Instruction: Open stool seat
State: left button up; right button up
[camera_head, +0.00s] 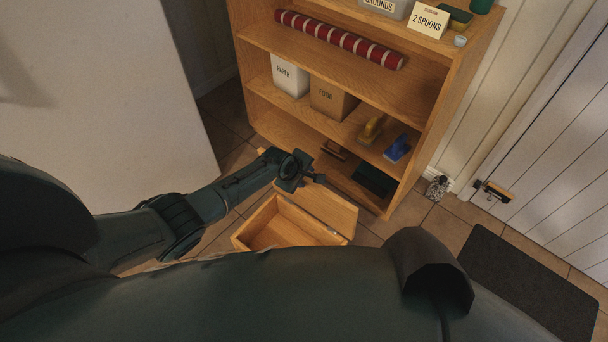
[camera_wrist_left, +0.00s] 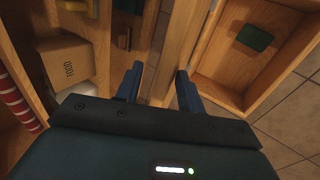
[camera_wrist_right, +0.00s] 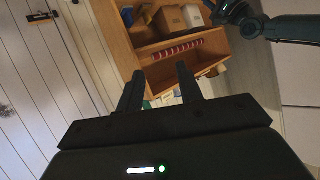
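The wooden stool (camera_head: 240,239) stands on the floor in front of the shelf, its box-like inside exposed. Its seat panel (camera_head: 330,205) is raised and tilted along the shelf side of the box. My left gripper (camera_head: 316,178) is at the panel's upper edge. In the left wrist view, the left gripper (camera_wrist_left: 159,70) has its fingers apart, with the panel edge between or just beyond them; contact is unclear. The open box (camera_wrist_left: 224,50) is to the right there, with a dark green item (camera_wrist_left: 254,38) inside. My right gripper (camera_wrist_right: 160,70) is open and empty, away from the stool.
The wooden shelf (camera_head: 430,112) stands close behind the stool, holding a red striped roll (camera_head: 340,40), a paper box (camera_head: 290,76) and a food box (camera_head: 331,98). A dark mat (camera_head: 530,285) lies at right. A white panel (camera_head: 100,90) is at left.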

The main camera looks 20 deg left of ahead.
pick_arm(q)
jog(key=shift+r, duration=0.1)
